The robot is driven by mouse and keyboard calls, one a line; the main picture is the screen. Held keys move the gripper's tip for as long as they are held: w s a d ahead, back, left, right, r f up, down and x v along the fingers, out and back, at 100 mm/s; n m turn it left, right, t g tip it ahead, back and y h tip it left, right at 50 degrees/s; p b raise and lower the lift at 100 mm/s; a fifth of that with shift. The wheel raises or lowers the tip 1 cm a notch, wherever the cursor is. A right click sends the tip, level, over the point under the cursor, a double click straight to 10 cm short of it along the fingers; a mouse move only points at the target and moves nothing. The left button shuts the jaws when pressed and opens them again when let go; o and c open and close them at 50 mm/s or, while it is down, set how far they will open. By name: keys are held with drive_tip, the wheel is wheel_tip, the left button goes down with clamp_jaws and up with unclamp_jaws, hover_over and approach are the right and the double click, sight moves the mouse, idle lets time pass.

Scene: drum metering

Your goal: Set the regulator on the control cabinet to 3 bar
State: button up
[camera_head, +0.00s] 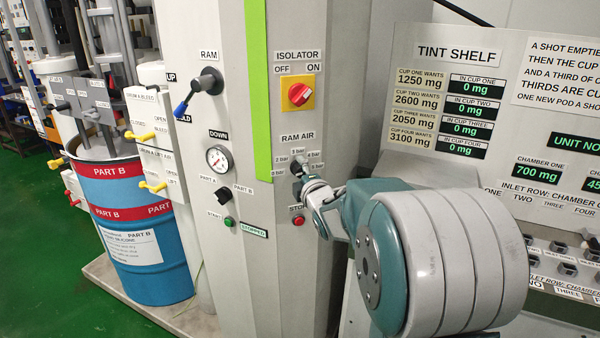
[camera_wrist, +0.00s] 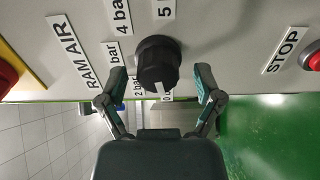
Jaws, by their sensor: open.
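The regulator is a dark round knob (camera_head: 297,168) under the RAM AIR label on the control cabinet (camera_head: 290,30). In the wrist view the knob (camera_wrist: 158,58) stands between my fingers. A white mark on its edge points towards the 0 bar label, near the 2 bar label. The 4 bar and 5 bar labels lie on the far side, and a finger partly covers another bar label. My gripper (camera_head: 306,180) is open in front of the knob. In the wrist view my gripper (camera_wrist: 160,82) has one finger on each side, with no clear contact.
The red STOP button (camera_head: 298,221) sits just below the knob. The red isolator switch (camera_head: 298,93) is above. A pressure gauge (camera_head: 219,160), a black part selector (camera_head: 223,193) and the blue-tipped ram lever (camera_head: 196,92) are to the left.

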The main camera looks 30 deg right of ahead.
drive_tip(key=shift+w, duration=0.3)
drive_tip(key=shift+d, duration=0.25)
drive_tip(key=shift+c, duration=0.3)
drive_tip(key=shift+s, duration=0.15)
drive_tip(key=c, duration=1.1)
